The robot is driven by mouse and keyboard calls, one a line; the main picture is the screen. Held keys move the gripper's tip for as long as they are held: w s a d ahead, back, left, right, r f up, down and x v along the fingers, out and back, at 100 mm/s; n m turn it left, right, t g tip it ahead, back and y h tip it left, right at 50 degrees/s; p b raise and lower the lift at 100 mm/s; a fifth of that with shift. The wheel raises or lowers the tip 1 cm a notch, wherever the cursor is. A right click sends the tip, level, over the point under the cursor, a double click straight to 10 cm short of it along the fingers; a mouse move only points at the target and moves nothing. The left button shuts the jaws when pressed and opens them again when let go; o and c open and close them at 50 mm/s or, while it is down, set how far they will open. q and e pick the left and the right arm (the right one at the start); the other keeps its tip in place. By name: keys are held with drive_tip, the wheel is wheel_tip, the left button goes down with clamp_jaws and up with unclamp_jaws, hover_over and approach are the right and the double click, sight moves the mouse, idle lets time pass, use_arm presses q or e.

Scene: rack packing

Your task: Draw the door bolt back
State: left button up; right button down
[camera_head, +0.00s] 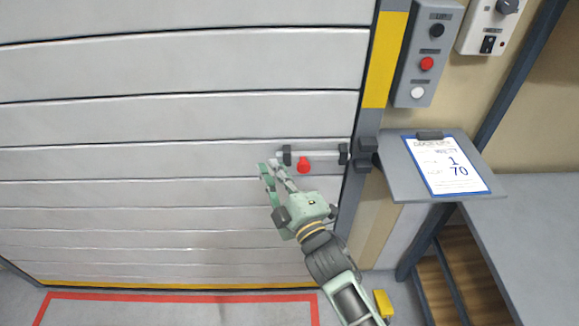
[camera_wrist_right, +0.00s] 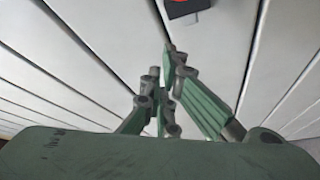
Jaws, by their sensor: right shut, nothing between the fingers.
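The door bolt (camera_head: 321,157) is a grey bar lying level in dark brackets on the lower right of the white slatted door (camera_head: 180,120). Its red knob (camera_head: 303,165) hangs just below the bar, near the left bracket. The dark catch (camera_head: 366,150) is on the door frame to the right of the bolt. My right gripper (camera_head: 269,166) is shut and empty in front of the door, a little left of the knob and apart from it in the picture. In the right wrist view its fingers (camera_wrist_right: 170,75) meet, with a bit of red and a dark block at the top edge. My left gripper is out of view.
A control box (camera_head: 428,55) with black, red and white buttons is on the wall at upper right. A clipboard (camera_head: 445,165) lies on a grey shelf (camera_head: 400,175) right of the frame. A red floor line (camera_head: 180,297) runs before the door.

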drive_tip(key=d, duration=0.1)
drive_tip(key=d+f, duration=0.1)
drive_tip(key=w+d+p, duration=0.1)
drive_tip(key=shift+d+f, duration=0.15)
drive_tip(key=shift+f, duration=0.25)
drive_tip(key=shift+d, duration=0.65)
drive_tip(key=shift+r, duration=0.15)
